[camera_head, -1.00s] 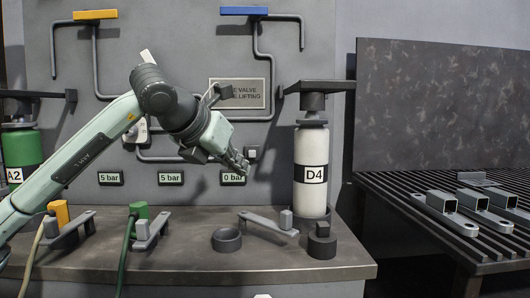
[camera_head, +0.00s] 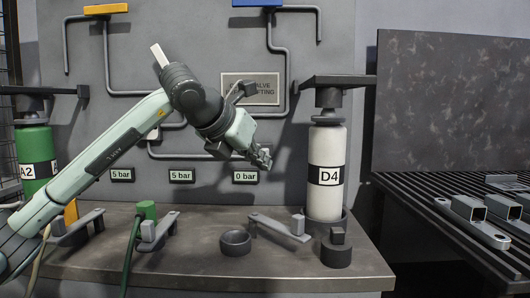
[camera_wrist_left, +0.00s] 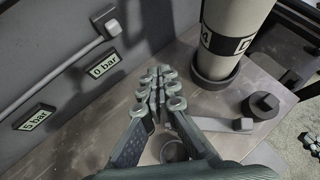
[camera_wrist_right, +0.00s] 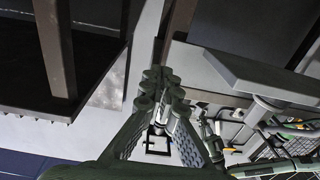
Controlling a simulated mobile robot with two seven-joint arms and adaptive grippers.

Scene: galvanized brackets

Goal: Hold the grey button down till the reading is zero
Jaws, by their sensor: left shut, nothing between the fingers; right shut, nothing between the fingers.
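The grey button (camera_wrist_left: 112,27) shows in the left wrist view on its block on the back panel, beside the sign reading "0 bar" (camera_wrist_left: 103,66). In the head view that sign (camera_head: 245,177) reads 0 bar, and the button is mostly hidden behind my left gripper (camera_head: 264,159). My left gripper is shut and empty; in its wrist view the fingertips (camera_wrist_left: 160,84) are apart from the button, in front of the panel and above the bench. My right gripper (camera_wrist_right: 160,84) is shut and empty, seen only in its own wrist view, away from the panel.
Two more signs, left (camera_head: 121,175) and middle (camera_head: 181,176), read 5 bar. A white D4 cylinder (camera_head: 325,202) stands at right, a green A2 cylinder (camera_head: 37,160) at left. A ring (camera_head: 235,242), clamp bar (camera_head: 280,228) and dark block (camera_head: 336,250) sit on the bench (camera_head: 200,270).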

